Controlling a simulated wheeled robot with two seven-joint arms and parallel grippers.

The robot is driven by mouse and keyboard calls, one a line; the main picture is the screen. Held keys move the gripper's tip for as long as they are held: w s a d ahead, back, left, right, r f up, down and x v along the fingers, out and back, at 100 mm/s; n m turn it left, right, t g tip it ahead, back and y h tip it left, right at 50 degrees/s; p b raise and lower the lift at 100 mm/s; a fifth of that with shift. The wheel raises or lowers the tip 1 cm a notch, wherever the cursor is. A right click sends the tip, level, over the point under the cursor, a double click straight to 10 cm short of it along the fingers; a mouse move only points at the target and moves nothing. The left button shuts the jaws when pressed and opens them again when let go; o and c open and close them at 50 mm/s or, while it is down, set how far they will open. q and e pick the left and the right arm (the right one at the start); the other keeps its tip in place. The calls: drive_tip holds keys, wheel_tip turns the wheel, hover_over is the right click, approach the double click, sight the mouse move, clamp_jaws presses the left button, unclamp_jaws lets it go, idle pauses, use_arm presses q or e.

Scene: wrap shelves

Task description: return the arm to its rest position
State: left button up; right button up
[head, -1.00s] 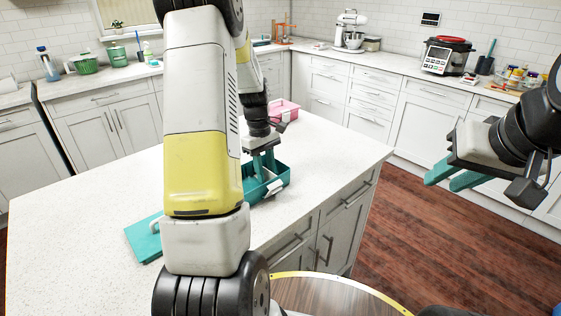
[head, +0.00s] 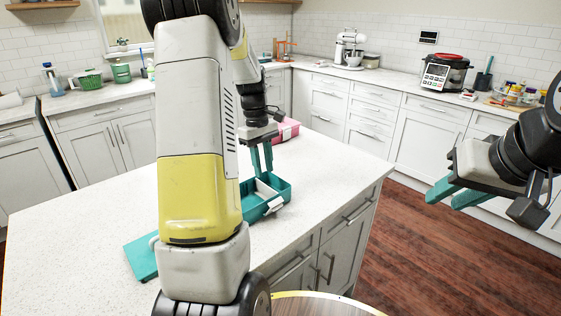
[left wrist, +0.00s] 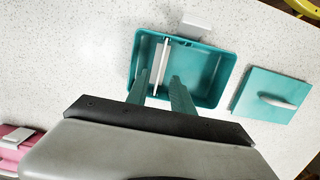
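My left gripper (head: 262,158) is over the island, just above a teal open box (head: 279,200). A white divider-like strip (left wrist: 166,62) stands inside the box. A flat teal lid with a handle (head: 142,262) lies on the island beside the box, partly behind my arm. My right gripper (head: 450,192) hangs over the floor at the right, fingers apart and empty.
The pale island top (head: 75,225) is mostly clear. A pink box (head: 287,130) lies behind the left gripper. Back counters hold a pressure cooker (head: 446,73), a stand mixer (head: 349,48) and a green basket (head: 88,79). Wooden floor (head: 420,255) is open at the right.

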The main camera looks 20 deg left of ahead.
use_arm(q)
drive_tip(key=s+d+r+m+t, duration=0.3)
drive_tip(key=s+d+r+m, duration=0.3)
drive_tip(key=s, duration=0.5)
drive_tip(key=s+d+r+m+t, duration=0.4)
drive_tip(key=s+d+r+m, duration=0.2)
drive_tip(key=s, duration=0.4)
wheel_tip(320, 180, up, 2)
drive_tip(key=shift+s+d+r+m+h, duration=0.25)
drive_tip(key=shift+s+d+m+h, duration=0.05)
drive_tip(key=shift+s+d, duration=0.15)
idle(0.3)
